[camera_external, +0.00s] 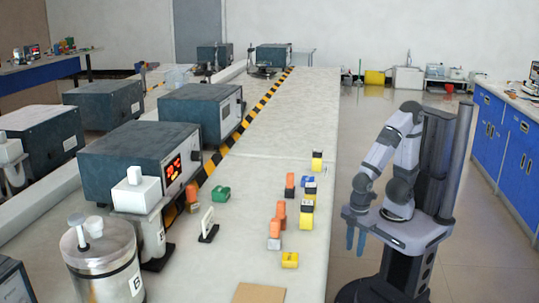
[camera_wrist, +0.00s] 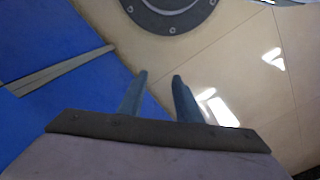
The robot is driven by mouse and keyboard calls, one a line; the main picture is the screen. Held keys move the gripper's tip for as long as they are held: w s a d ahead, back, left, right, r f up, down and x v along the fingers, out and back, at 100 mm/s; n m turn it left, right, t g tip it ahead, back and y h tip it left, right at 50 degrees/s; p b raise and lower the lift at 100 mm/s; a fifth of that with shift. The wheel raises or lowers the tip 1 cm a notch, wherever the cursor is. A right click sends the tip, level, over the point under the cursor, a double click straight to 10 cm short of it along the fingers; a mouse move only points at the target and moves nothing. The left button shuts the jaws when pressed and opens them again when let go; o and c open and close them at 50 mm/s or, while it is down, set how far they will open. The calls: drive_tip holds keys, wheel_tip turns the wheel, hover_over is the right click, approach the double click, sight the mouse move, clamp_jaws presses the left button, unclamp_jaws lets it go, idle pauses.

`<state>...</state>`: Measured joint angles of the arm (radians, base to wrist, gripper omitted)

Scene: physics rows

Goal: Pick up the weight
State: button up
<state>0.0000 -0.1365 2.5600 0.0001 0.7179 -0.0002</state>
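My gripper (camera_external: 356,240) hangs beside the right edge of the long white table, fingers pointing down and away from the objects. In the wrist view its two fingers (camera_wrist: 160,78) are apart with nothing between them. Several small blocks stand on the table to its left. They include a yellow block with a dark top (camera_external: 317,160), an orange piece (camera_external: 290,186), an orange and grey piece (camera_external: 274,235) and a yellow block (camera_external: 290,260). I cannot tell which one is the weight. None is visible in the wrist view.
A green piece (camera_external: 220,194) and a white upright piece on a dark base (camera_external: 208,225) stand farther left. A metal canister (camera_external: 103,262) and instrument boxes (camera_external: 143,157) line the left side. The table (camera_external: 290,115) is clear behind the blocks. Blue cabinets (camera_external: 500,130) stand at right.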

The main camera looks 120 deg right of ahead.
drive_tip(key=shift+o, duration=0.4)
drive_tip(key=o, duration=0.5)
